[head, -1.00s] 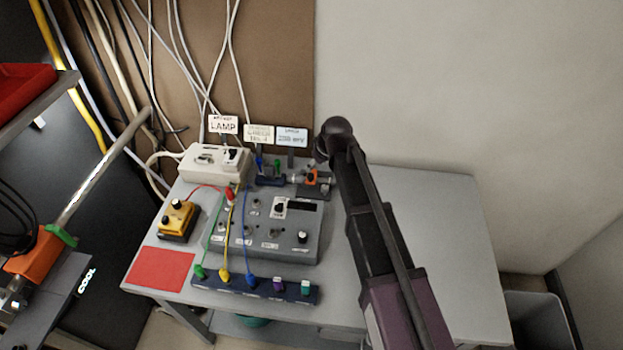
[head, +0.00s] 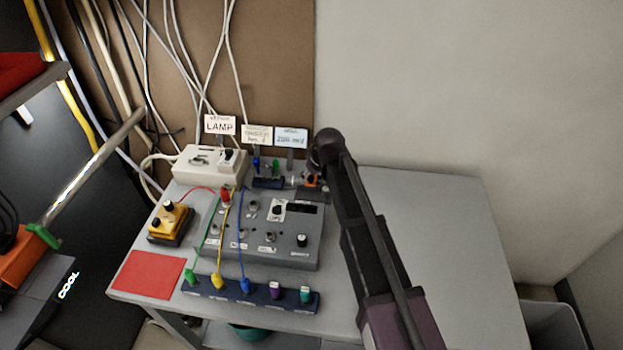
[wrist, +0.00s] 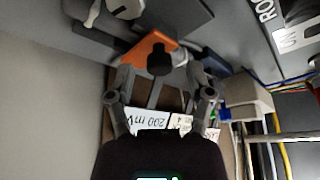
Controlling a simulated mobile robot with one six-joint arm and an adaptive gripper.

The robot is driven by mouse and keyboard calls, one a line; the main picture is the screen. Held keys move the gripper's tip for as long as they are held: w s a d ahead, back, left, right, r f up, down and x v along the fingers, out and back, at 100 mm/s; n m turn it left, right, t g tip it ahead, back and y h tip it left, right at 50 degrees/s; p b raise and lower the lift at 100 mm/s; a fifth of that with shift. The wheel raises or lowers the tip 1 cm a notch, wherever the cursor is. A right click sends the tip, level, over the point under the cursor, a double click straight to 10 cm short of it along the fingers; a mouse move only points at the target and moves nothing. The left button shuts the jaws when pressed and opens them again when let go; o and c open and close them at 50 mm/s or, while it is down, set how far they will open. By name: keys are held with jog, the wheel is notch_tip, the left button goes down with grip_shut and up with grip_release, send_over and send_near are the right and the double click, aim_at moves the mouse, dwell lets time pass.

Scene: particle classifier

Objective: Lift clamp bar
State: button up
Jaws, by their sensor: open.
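In the wrist view, a dark bar with a round black knob (wrist: 159,60), which looks like the clamp bar, stands in front of an orange block (wrist: 143,49). My gripper (wrist: 166,88) is open, with its two fingers apart on either side of the bar; I cannot tell whether they touch it. In the head view, the orange block (head: 311,180) shows at the back of the table, partly covered by my arm. The bar cannot be made out there, and my fingers are hidden.
A grey control box (head: 290,251) and a dark socket strip (head: 258,293) with coloured plugs and cables stand on the table. A white power box (head: 193,160) and sign cards, including a 200 mV card (head: 291,136), are close by. The table's right side (head: 440,230) is clear.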

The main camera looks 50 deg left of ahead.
dwell(0.3)
grip_shut()
jog(key=shift+s+a, duration=0.15)
